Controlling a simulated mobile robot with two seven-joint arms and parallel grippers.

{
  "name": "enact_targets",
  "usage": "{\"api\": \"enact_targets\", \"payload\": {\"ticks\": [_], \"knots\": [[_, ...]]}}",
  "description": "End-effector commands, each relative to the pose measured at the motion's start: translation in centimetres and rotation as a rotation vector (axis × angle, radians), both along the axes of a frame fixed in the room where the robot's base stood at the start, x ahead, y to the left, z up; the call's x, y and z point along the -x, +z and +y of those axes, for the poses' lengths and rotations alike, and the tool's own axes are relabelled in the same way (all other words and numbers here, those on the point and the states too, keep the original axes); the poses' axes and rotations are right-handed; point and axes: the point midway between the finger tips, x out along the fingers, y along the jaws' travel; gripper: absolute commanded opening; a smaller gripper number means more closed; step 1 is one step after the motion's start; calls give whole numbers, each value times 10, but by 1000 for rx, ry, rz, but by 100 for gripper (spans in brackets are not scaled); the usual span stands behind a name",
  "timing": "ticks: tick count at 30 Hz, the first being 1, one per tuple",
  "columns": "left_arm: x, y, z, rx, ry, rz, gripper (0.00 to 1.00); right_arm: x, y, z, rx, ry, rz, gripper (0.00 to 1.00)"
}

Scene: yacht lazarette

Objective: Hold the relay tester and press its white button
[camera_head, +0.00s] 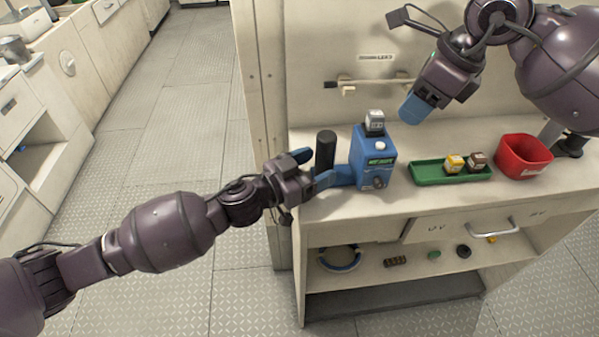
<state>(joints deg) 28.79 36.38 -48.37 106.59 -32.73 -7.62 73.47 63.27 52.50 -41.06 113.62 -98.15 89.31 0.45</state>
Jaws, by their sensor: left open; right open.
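The relay tester (365,173) is a blue box standing upright on the bench. A white button (380,146) shows near its upper front, above a small green display. A grey-and-white block (375,121) sits on its top. My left gripper (326,167) is open at the tester's left side, with one blue finger reaching close to the tester; I cannot tell whether it touches. My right gripper (412,108) is open and empty above the bench, to the right of and higher than the tester. Its fingers overlap in this view.
A black cylinder (325,149) stands left of the tester, close to my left fingers. A green tray (427,174) with a yellow block (453,164) and a brown block (477,161) is to the right, beside a red bin (524,155). A rail (372,82) runs along the wall behind.

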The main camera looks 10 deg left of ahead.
Motion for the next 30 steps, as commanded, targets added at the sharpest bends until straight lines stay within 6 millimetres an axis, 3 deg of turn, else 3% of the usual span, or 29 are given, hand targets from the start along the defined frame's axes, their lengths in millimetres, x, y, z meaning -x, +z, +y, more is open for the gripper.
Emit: {"api": "enact_targets", "payload": {"ticks": [13,25,30], "knots": [[-5,0,-7,0,0,0,72,0,0,0,0,0,0,43],[-5,0,-6,0,0,0,10,0,0,0,0,0,0,43],[-5,0,-6,0,0,0,8,0,0,0,0,0,0,43]]}}
